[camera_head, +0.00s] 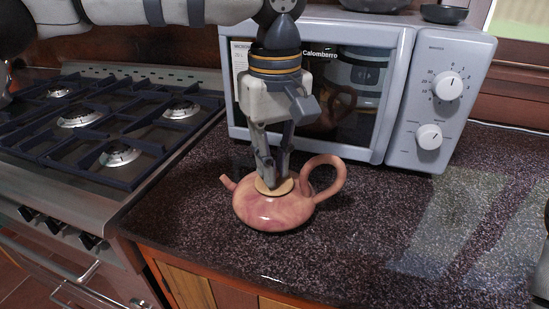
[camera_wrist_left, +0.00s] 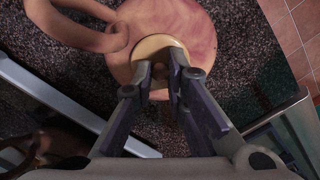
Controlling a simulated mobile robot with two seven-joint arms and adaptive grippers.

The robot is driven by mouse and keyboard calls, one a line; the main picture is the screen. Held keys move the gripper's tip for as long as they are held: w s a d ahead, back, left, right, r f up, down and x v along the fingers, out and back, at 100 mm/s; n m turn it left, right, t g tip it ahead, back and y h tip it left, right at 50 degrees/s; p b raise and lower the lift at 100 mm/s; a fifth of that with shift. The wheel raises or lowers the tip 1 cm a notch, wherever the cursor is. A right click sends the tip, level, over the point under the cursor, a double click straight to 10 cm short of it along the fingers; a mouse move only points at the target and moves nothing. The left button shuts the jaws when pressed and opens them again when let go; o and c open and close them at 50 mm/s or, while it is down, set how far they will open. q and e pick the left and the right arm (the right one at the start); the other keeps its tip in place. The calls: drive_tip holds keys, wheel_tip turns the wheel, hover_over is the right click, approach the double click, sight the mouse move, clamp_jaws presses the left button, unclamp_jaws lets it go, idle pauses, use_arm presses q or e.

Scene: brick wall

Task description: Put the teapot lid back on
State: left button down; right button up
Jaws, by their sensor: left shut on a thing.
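A pink teapot (camera_head: 272,212) stands upright on the dark speckled counter, spout to the left and handle to the right. It also shows from above in the left wrist view (camera_wrist_left: 190,25). The tan lid (camera_head: 262,187) is at the teapot's top opening, with its pale rim (camera_wrist_left: 150,46) around the fingertips in the left wrist view. My left gripper (camera_head: 274,180) points straight down and is shut on the lid's knob, which the fingers mostly hide. I cannot tell whether the lid is fully seated.
A grey microwave (camera_head: 408,90) stands close behind the teapot. A gas stove (camera_head: 100,125) is to the left, beyond the counter's edge. The counter (camera_head: 400,225) to the right of the teapot is clear. Dark bowls (camera_head: 444,14) sit on the microwave.

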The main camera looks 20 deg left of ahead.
use_arm(q)
drive_tip(key=c, duration=1.5)
unclamp_jaws()
drive_tip(key=shift+c, duration=0.2)
wheel_tip(320, 180, up, 12)
